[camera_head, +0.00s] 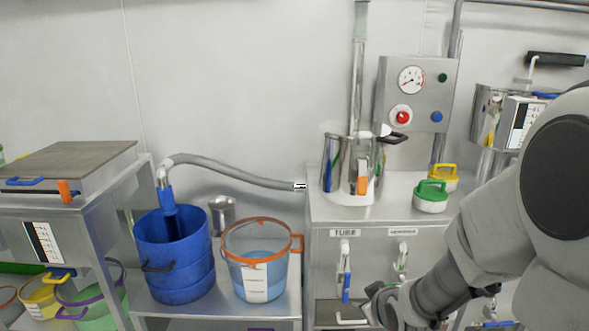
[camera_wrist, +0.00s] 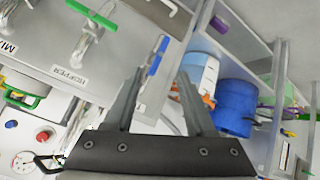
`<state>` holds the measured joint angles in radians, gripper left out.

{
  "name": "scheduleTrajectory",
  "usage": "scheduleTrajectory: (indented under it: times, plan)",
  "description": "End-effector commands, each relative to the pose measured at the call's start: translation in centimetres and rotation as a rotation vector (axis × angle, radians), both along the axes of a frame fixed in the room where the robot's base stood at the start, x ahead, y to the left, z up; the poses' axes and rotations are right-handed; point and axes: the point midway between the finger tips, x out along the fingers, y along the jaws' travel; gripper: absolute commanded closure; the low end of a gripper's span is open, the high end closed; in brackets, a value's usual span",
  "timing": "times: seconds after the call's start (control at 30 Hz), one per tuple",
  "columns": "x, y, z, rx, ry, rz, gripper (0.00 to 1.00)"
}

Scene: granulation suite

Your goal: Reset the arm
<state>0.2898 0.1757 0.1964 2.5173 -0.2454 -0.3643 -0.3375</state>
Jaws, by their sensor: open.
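My gripper (camera_head: 374,292) shows at the lower middle of the head view, in front of the steel cabinet (camera_head: 328,262). My arm reaches in from the right edge. In the wrist view my gripper (camera_wrist: 174,58) has its two fingers apart with nothing held between them. A blue-tipped handle (camera_wrist: 159,56) on the cabinet front shows close to the left fingertip; I cannot tell whether they touch. The handle (camera_head: 346,282) is just left of my gripper in the head view.
A blue drum (camera_head: 178,270) and an orange-rimmed bucket (camera_head: 256,277) stand on the low bench at left. A steel pot (camera_head: 342,165), a green-handled lid (camera_head: 431,198) and a gauge panel (camera_head: 416,95) are on or above the cabinet. Free air lies above the bench.

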Motion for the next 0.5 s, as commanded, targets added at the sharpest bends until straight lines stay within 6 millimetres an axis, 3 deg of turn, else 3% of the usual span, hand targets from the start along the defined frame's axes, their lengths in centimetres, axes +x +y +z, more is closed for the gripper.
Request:
scheduleTrajectory:
  times: [0.03,0.27,0.5]
  plan:
    - [-0.5,-0.2,1.6,-0.009,0.008,-0.023,0.45]
    - [-4.3,-0.7,6.7,0.008,0.093,-0.154,0.45]
    - [-10.0,-0.2,11.4,0.082,0.173,-0.281,0.45]
